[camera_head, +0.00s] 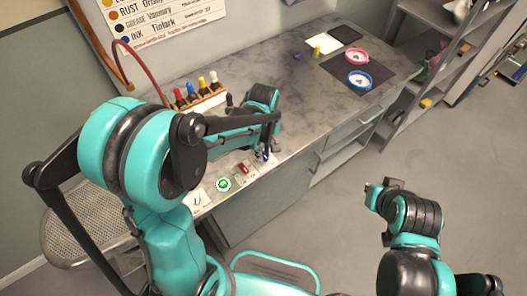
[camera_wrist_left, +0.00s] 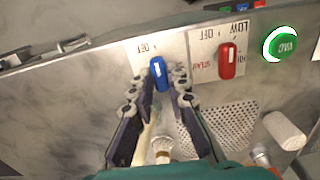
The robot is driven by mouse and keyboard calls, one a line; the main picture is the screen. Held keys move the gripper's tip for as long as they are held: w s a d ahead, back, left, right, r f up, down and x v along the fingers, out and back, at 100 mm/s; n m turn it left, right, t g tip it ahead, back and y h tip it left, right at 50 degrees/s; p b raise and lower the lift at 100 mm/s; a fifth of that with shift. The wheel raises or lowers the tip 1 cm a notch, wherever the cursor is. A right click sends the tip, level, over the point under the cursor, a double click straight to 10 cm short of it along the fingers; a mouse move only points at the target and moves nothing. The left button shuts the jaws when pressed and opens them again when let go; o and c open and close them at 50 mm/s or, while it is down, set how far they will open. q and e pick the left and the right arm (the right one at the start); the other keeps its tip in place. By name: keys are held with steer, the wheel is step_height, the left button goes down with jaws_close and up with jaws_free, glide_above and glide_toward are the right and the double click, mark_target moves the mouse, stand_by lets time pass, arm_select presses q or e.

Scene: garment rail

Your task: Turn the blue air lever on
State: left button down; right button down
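The blue air lever (camera_wrist_left: 158,73) stands on a white plate marked OFF in the left wrist view. My left gripper (camera_wrist_left: 160,82) is open, with one finger on each side of the blue lever. I cannot tell whether either finger touches it. In the head view my left gripper (camera_head: 262,150) is low over the front edge of the counter, and the lever is mostly hidden there. My right gripper (camera_head: 374,192) is away from the counter, over the floor at the right; its fingers are too small to read.
Beside the blue lever are a red lever (camera_wrist_left: 227,60) and a green VAC button (camera_wrist_left: 284,44). A rack of bottles (camera_head: 203,98) stands behind on the counter (camera_head: 300,98). Pink (camera_head: 357,57) and blue (camera_head: 360,80) round dishes sit farther right. The floor at right is open.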

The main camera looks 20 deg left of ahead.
stand_by(0.4)
arm_select(q)
steer(key=m, duration=0.4)
steer(key=shift+m, duration=0.3)
steer(key=m, duration=0.4)
steer(key=shift+m, duration=0.3)
steer(key=m, duration=0.4)
steer(key=shift+m, duration=2.4)
steer(key=c, duration=1.5)
jaws_free()
